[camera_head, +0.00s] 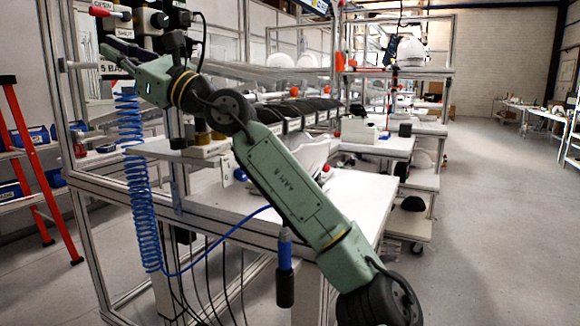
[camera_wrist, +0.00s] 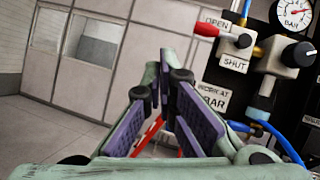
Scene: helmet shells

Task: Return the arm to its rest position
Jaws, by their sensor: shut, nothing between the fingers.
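My green arm (camera_head: 290,190) reaches up and left across the workstation in the head view. My gripper (camera_head: 118,48) is at its far end, in front of the valve panel and partly lost against the dark fittings. In the wrist view my gripper (camera_wrist: 164,80) has its purple-padded fingers drawn together at the tips, with nothing held. A valve with a red handle (camera_wrist: 206,30) stands to the right of the fingers, apart from them, beside OPEN and SHUT labels. The red handle (camera_head: 110,12) also shows at the upper left in the head view.
A pressure gauge (camera_wrist: 293,18) and a blue hose (camera_wrist: 275,135) are close on the right. A coiled blue hose (camera_head: 132,180) hangs by the frame. A white worktable (camera_head: 345,195) lies beneath my arm. A red ladder (camera_head: 28,150) stands left. The right-hand floor is clear.

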